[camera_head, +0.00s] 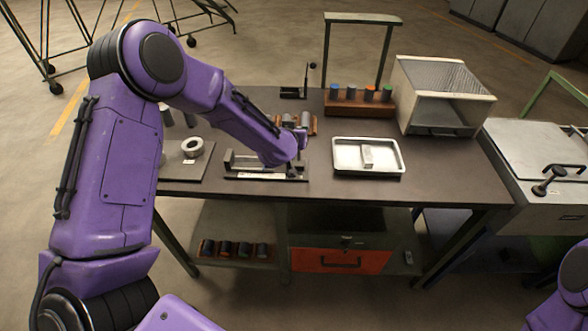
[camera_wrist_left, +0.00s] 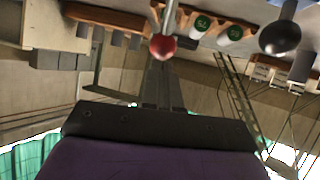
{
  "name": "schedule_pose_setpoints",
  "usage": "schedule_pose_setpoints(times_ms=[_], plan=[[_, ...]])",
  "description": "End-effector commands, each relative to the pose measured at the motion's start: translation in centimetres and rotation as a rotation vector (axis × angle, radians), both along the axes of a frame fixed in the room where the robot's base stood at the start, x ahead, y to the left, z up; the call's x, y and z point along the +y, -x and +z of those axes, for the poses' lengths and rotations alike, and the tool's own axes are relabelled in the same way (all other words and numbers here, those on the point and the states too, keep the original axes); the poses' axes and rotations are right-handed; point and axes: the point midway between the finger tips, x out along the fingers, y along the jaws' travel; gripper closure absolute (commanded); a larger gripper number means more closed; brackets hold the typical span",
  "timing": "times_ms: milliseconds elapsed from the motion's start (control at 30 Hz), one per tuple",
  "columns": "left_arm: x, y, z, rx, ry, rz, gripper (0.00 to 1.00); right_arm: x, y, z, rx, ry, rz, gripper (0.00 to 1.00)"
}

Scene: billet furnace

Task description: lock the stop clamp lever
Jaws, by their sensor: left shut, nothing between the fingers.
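My left arm reaches over the bench to a low dark fixture (camera_head: 243,162) with a pale scale strip along its front. My left gripper (camera_head: 302,128) is partly hidden by its own wrist at the fixture's right end. In the left wrist view its fingers (camera_wrist_left: 162,82) are together and empty. A red ball knob (camera_wrist_left: 162,46) on a thin metal rod shows just beyond the fingertips; I cannot tell if they touch. A black ball knob (camera_wrist_left: 280,38) shows to the right. I cannot tell which knob belongs to the stop clamp lever. My right gripper is out of view.
A metal tray (camera_head: 345,170) holding a small pale block lies right of the fixture. A ring on a plate (camera_head: 192,148) lies left. Behind stand a rack of coloured-top cylinders (camera_head: 360,104) and an open-fronted metal box (camera_head: 440,120). Bare bench top lies right of the tray.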

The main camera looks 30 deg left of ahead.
Motion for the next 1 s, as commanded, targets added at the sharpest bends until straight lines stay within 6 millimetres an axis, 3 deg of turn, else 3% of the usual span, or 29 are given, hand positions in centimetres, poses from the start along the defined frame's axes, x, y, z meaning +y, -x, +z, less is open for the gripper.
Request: schedule_pose_setpoints(times_ms=[267, 500, 533, 600, 800, 1000], plan=[[-0.1, 0.1, 0.5, -0.001, -0.001, 0.0, 1.0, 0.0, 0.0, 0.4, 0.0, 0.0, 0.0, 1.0], [-1.1, 2.1, 4.7, -0.005, -0.003, -0.012, 1.0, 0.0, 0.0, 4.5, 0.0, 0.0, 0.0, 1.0], [-1.1, 2.6, 4.3, -0.008, -0.003, -0.01, 1.0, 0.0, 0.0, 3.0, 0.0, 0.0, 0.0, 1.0], [-1.3, 3.8, 5.4, -0.01, -0.001, -0.009, 1.0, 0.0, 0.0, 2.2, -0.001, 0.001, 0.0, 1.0], [-2.3, 6.5, 8.8, -0.009, -0.004, -0.019, 1.0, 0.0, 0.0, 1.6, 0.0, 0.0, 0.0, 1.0], [-2.6, 8.1, 10.4, -0.006, -0.001, -0.02, 1.0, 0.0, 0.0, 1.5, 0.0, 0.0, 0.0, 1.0]])
